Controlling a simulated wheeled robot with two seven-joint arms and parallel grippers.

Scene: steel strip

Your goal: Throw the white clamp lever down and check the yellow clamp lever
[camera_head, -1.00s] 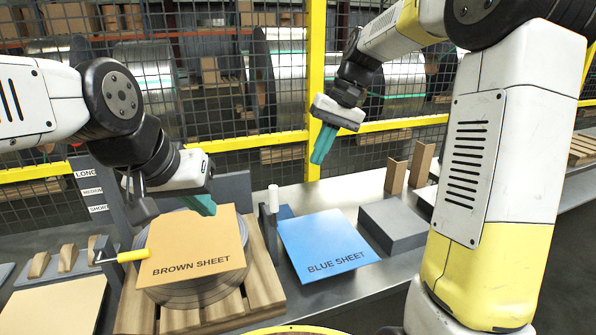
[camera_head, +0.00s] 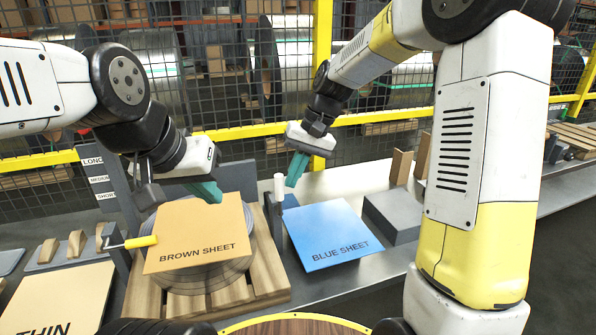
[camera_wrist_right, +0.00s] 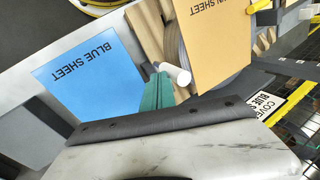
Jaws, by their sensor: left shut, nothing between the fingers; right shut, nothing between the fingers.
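The white clamp lever (camera_head: 279,188) stands upright at the left edge of the blue sheet (camera_head: 333,235). In the right wrist view, the white lever (camera_wrist_right: 176,74) is close beside my fingertips. The yellow clamp lever (camera_head: 141,241) lies roughly level, its handle reaching over the left edge of the brown sheet (camera_head: 205,232). My right gripper (camera_head: 297,168) is shut and empty, just above and right of the white lever; its teal fingers (camera_wrist_right: 157,90) show in the wrist view. Whether they touch the lever is unclear. My left gripper (camera_head: 208,190) is shut and empty above the brown sheet's back edge.
The brown sheet lies on a round stack on a wooden pallet (camera_head: 262,285). A grey block (camera_head: 393,212) stands right of the blue sheet. A board marked THIN (camera_head: 62,300) and small wooden blocks (camera_head: 76,243) are at the left. A mesh fence with yellow rails (camera_head: 380,119) runs behind.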

